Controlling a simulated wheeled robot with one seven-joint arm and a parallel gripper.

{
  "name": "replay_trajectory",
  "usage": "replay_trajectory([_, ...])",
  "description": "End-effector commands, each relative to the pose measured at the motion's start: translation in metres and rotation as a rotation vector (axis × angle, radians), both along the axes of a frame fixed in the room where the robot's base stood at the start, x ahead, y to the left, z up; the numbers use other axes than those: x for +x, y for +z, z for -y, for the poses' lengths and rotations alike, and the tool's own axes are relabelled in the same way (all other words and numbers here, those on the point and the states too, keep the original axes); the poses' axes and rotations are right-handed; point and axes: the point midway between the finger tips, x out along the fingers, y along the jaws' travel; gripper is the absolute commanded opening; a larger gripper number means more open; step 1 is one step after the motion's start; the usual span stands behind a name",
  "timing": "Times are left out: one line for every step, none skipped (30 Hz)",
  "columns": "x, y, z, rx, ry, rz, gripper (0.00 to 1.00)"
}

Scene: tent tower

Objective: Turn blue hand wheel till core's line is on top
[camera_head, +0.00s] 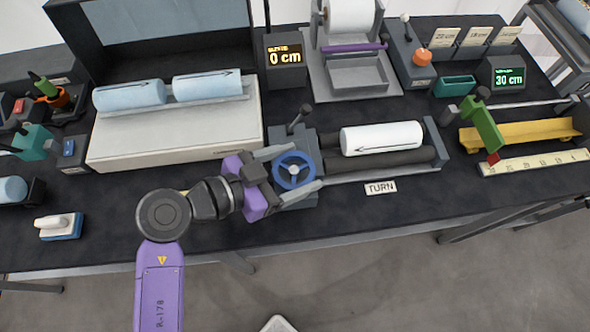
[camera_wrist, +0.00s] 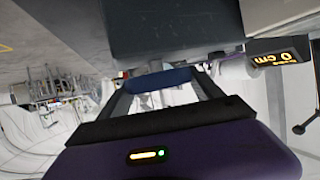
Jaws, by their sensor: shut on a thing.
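The blue hand wheel (camera_head: 295,170) is on the front of a dark grey block at the left end of the turning station. My gripper (camera_head: 291,173) is at the wheel, with one finger above it and one below, shut on its rim. In the wrist view the wheel (camera_wrist: 158,80) shows as a blue band between my fingers. The white core (camera_head: 382,139) lies on dark rollers to the right of the wheel. A label "TURN" (camera_head: 381,188) lies in front.
Two light-blue rolls (camera_head: 130,95) with arrow lines rest on a pale box at the back left. A black lever (camera_head: 300,117) stands right behind the wheel block. A yellow trough (camera_head: 520,132) and a ruler strip (camera_head: 535,163) are at the right. The table's front edge is near my arm.

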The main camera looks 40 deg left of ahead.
Motion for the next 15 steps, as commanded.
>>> replay_trajectory([-0.0007,-0.0079,-0.0004,0.003,-0.021,-0.01,0.34])
replay_trajectory([-0.0008,-0.0077,-0.0004,0.002,-0.03,-0.01,0.34])
replay_trajectory([-0.0008,-0.0075,0.0,0.001,-0.043,-0.01,0.34])
replay_trajectory([-0.0009,-0.0073,0.0,0.002,-0.05,-0.01,0.34])
replay_trajectory([-0.001,-0.0068,-0.0001,0.001,-0.057,-0.01,0.34])
replay_trajectory([-0.0012,-0.0063,-0.0002,0.0,-0.063,-0.009,0.34])
replay_trajectory([-0.0012,-0.006,-0.0002,0.001,-0.067,-0.009,0.34])
replay_trajectory([-0.0012,-0.0059,-0.0002,0.001,-0.071,-0.01,0.34])
replay_trajectory([-0.0012,-0.0057,-0.0001,0.001,-0.075,-0.01,0.34])
replay_trajectory([-0.0011,-0.0055,0.0,0.001,-0.077,-0.01,0.34])
replay_trajectory([-0.0011,-0.0054,0.0001,0.001,-0.079,-0.01,0.34])
replay_trajectory([-0.0012,-0.0053,0.0002,0.0,-0.08,-0.01,0.34])
replay_trajectory([-0.0012,-0.0053,0.0002,0.0,-0.081,-0.011,0.34])
replay_trajectory([-0.0013,-0.0052,0.0003,0.0,-0.081,-0.011,0.34])
replay_trajectory([-0.0013,-0.0052,0.0002,0.0,-0.081,-0.011,0.34])
